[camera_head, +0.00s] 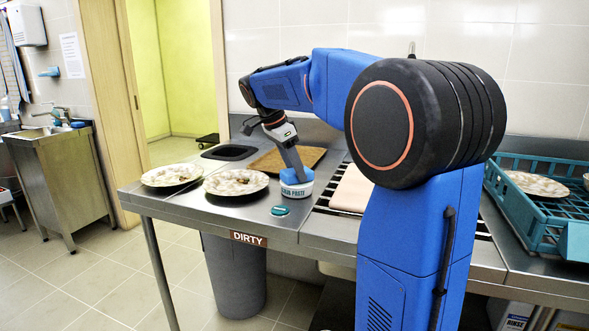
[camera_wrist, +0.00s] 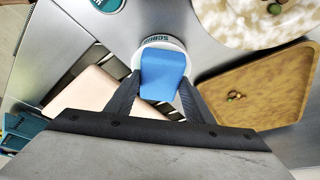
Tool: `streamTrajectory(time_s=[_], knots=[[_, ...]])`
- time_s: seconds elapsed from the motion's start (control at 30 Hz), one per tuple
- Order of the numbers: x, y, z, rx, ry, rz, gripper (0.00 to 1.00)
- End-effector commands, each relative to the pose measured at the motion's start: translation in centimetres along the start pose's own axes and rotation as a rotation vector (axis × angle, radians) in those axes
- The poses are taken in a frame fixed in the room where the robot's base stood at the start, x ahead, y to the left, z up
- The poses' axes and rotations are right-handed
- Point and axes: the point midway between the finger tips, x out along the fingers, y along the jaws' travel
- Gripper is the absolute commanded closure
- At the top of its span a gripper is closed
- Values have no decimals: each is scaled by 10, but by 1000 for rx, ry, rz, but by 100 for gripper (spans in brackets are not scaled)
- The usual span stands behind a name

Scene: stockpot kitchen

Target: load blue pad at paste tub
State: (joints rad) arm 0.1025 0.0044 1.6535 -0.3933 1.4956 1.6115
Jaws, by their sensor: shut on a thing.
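The blue pad (camera_wrist: 162,72) is between the two fingers of my gripper (camera_wrist: 161,84) in the wrist view, and the fingers are shut on it. The paste tub (camera_head: 297,190) is a small round white tub with a lettered band, standing on the steel counter in the head view. In the wrist view the tub's pale rim (camera_wrist: 150,42) shows around the pad's far end, so the pad is over or in the tub's mouth. I cannot tell whether it touches the paste; the inside is hidden by the pad. The teal lid (camera_head: 280,210) lies on the counter near the tub.
Two soiled plates (camera_head: 172,175) (camera_head: 236,182) lie left of the tub. A brown tray (camera_head: 285,160) lies behind it. A folded pale cloth (camera_head: 351,190) lies on a slotted drain to the right. A teal rack (camera_head: 530,220) holding a plate stands farther right.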

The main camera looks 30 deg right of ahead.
Motion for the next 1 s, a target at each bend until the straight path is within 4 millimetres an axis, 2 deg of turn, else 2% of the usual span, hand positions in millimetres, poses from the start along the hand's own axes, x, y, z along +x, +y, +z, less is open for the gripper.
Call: streamTrajectory(time_s=[1.0], knots=[[-60,0,-25,1,1,-3,70]])
